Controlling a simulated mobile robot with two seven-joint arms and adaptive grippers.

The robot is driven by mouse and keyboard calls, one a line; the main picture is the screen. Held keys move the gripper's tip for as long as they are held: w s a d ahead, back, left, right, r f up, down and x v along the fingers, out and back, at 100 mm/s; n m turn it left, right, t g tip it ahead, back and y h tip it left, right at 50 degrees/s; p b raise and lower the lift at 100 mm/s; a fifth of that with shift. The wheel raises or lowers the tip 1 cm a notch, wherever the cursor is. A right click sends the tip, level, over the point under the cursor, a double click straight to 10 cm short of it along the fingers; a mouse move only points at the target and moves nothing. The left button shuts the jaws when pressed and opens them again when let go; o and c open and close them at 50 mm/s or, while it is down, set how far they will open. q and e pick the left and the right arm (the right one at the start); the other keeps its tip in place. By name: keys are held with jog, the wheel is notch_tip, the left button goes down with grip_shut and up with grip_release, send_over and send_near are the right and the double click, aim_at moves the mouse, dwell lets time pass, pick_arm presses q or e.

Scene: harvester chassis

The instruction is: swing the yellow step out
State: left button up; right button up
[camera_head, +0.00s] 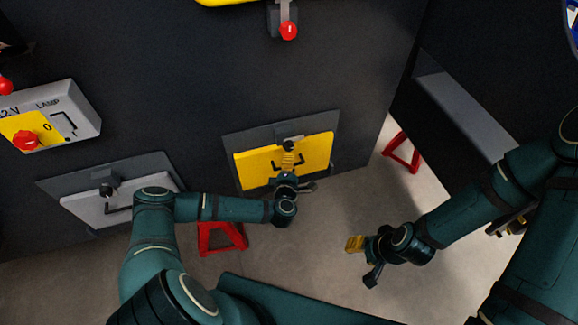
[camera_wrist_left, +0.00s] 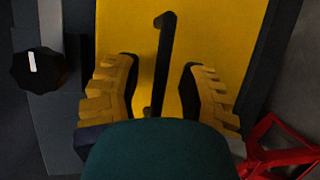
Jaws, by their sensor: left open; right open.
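The yellow step (camera_head: 318,149) is a flat panel set in a dark frame low on the black chassis wall. It also fills the middle of the left wrist view (camera_wrist_left: 220,30). A black bar handle (camera_wrist_left: 163,60) is on its face. My left gripper (camera_head: 288,163) is in front of the step; in its wrist view the open fingers (camera_wrist_left: 160,85) stand on either side of the handle, with a gap to each side. The gripper hides part of the step in the head view. My right gripper (camera_head: 357,245) is open and empty over the floor, away from the step.
A black knob (camera_wrist_left: 38,70) with a white mark sits beside the step. A grey panel (camera_head: 90,210) with its own handle is at left. A lamp switch box (camera_head: 60,118) is above it. Red stands (camera_head: 222,237) are on the floor.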

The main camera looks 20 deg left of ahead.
pick_arm(q)
grip_shut()
